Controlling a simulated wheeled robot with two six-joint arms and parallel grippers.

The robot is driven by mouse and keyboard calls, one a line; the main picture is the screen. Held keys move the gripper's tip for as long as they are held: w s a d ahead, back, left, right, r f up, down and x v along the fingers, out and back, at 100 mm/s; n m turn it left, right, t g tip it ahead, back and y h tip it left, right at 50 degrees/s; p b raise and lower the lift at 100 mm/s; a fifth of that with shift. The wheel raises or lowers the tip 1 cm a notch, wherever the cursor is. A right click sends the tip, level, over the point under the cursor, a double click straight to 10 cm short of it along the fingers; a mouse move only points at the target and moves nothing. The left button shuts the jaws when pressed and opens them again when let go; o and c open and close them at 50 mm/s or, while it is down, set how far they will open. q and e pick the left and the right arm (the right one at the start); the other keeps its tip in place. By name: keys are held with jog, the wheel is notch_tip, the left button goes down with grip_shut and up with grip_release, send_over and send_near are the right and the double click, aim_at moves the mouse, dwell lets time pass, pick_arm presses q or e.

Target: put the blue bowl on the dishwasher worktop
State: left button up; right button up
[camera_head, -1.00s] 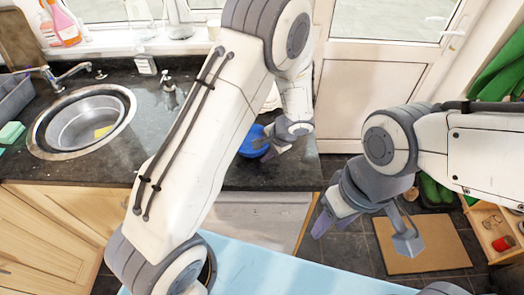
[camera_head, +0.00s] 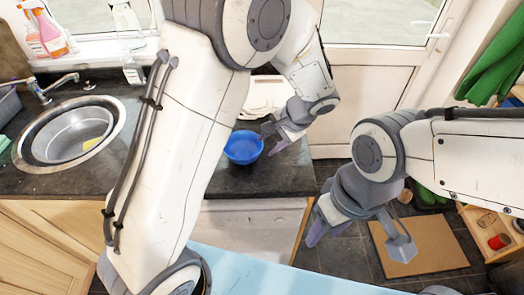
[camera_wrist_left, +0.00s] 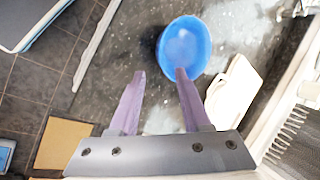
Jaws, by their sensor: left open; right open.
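The blue bowl (camera_head: 243,148) sits upright on the dark granite worktop (camera_head: 285,178), above the pale dishwasher front (camera_head: 245,225). My left gripper (camera_head: 275,141) is open and empty, just right of the bowl in the head view. In the left wrist view the bowl (camera_wrist_left: 184,45) lies beyond the open fingers (camera_wrist_left: 156,86); one fingertip overlaps its near rim in the picture. I cannot tell whether they touch. My right gripper (camera_head: 358,240) is open and empty, in front of the floor at the right.
A sink (camera_head: 70,133) is set in the worktop at the left, with bottles (camera_head: 45,35) on the sill behind. White dishes (camera_head: 265,95) stand behind the bowl, partly hidden by my left arm. A brown mat (camera_head: 425,245) and wooden shelf (camera_head: 490,230) are at the right.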

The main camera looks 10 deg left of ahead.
pick_arm(q)
jog(key=s+d+r+h, duration=0.2)
jog(key=s, duration=0.6)
jog(key=s+d+r+g+h, duration=0.1)
jog(key=s+d+r+h, duration=0.1)
jog(key=s, duration=0.6)
jog(key=s+d+r+h, duration=0.2)
jog(key=s+r, duration=0.1)
jog(key=s, duration=0.6)
jog(key=shift+r+m+g+h, duration=0.15)
jog(key=shift+m+g+h, duration=0.15)
jog(key=shift+g, duration=0.1)
jog(key=shift+w+d, duration=0.1)
